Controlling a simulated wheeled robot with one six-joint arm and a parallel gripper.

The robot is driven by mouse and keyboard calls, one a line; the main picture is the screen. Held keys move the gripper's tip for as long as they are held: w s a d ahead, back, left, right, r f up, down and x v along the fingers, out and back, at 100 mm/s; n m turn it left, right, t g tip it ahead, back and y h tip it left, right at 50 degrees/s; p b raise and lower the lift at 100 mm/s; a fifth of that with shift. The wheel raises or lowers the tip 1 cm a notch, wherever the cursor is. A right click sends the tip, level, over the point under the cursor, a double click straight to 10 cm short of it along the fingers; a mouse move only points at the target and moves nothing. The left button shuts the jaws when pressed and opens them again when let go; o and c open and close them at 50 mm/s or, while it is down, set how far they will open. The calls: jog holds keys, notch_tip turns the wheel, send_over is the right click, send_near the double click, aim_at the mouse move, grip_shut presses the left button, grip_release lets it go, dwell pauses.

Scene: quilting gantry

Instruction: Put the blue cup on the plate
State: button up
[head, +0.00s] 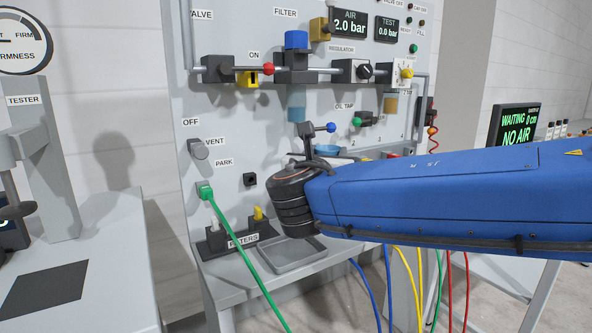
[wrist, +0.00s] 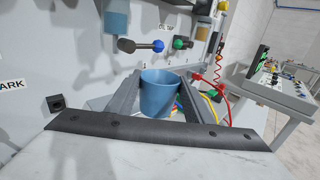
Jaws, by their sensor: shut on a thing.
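The blue cup (wrist: 162,98) is upright between the two fingers of my gripper (wrist: 165,84) in the wrist view. The fingers are shut on it, one on each side. A shallow grey square tray (head: 285,256) lies on the ledge below my wrist. It may be the plate, but I cannot tell for sure.
The upright panel stands close behind the cup, with the blue-knobbed tap (wrist: 158,46) and the green-knobbed tap (wrist: 181,43) above it. The filters rack (head: 240,238) stands left of the tray. A green hose (head: 240,258) and several coloured hoses hang in front and to the right.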

jog(key=w+a, duration=0.2)
jog(key=w, duration=0.1)
jog(key=w+a+f, duration=0.1)
jog(key=w+a, duration=0.2)
jog(key=w, duration=0.1)
jog(key=w+a+f, duration=0.1)
jog(key=w+a, duration=0.1)
jog(key=w, duration=0.2)
jog(key=shift+a+f, duration=0.25)
jog(key=shift+w+a+f, duration=0.1)
jog(key=shift+f, duration=1.05)
jog(key=shift+w+f, duration=0.1)
jog(key=shift+f, duration=1)
jog(key=shift+f, duration=0.15)
jog(key=o, duration=1.1)
jog(key=shift+s+r, duration=0.1)
jog(key=shift+r, duration=0.1)
jog(key=s, duration=0.4)
jog(key=s+a, duration=0.1)
jog(key=s, duration=0.2)
jog(key=s+a, duration=0.1)
jog(key=s, duration=0.3)
jog(key=shift+s+a, duration=0.15)
jog(key=shift+s, duration=0.15)
